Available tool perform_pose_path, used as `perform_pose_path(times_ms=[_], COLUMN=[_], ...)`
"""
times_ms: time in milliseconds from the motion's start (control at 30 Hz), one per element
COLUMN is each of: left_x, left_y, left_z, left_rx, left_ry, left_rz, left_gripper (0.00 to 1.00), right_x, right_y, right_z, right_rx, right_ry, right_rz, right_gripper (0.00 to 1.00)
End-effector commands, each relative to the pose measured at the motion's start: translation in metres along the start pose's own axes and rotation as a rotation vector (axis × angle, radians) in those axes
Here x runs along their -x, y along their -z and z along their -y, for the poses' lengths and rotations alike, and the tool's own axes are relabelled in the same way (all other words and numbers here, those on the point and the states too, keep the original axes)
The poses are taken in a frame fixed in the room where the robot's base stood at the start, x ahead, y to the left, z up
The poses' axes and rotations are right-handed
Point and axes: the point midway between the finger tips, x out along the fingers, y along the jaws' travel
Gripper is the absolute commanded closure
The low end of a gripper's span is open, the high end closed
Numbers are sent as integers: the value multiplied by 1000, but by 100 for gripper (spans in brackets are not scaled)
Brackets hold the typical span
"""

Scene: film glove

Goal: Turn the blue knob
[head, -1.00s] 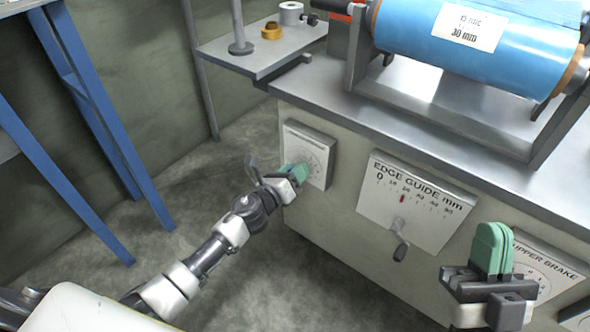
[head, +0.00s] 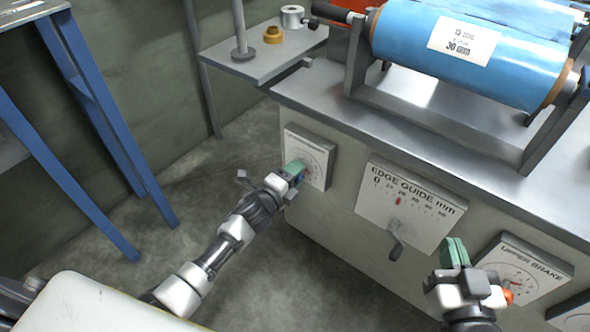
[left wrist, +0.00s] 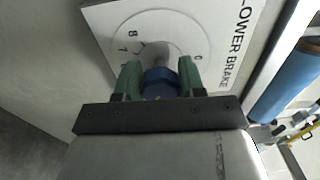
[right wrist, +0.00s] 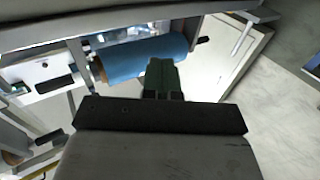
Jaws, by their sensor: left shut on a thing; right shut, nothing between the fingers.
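The blue knob (left wrist: 159,80) sits on the "LOWER BRAKE" dial plate (left wrist: 112,22) in the left wrist view. My left gripper (left wrist: 157,78) has its green fingers on either side of the knob, shut on it. In the head view my left gripper (head: 292,169) is at the left dial plate (head: 318,150), and only a bit of the blue knob (head: 301,178) shows beside the fingers. My right gripper (head: 455,252) is shut and empty, in front of the machine's right side. Its closed green fingers show in the right wrist view (right wrist: 164,76).
The "EDGE GUIDE mm" plate (head: 425,212) with its crank (head: 396,246) lies between my grippers. The "UPPER BRAKE" plate (head: 540,262) with a red knob (head: 508,296) is beside my right gripper. A blue film roll (head: 475,75) lies on top. Blue legs (head: 110,140) stand left.

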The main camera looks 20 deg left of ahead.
Motion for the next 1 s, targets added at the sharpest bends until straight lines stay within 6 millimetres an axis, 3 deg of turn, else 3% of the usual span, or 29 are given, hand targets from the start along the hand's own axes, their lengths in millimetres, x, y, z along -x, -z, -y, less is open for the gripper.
perform_pose_path(times_ms=[267, 500, 1000], left_x=[0, 0, 0], left_y=[-1, 0, 0], left_z=[1, 0, -3], left_rx=[263, 490, 859], left_ry=[-2, -2, -2], left_rz=[2, 2, 3], left_gripper=[84, 84, 84], right_x=[16, 44, 104], right_y=[-38, -68, -99], right_z=[-8, -14, -21], right_rx=[4, 3, -7], right_ry=[-20, -38, -65], right_rz=[335, 624, 1051], right_gripper=[100, 100, 100])
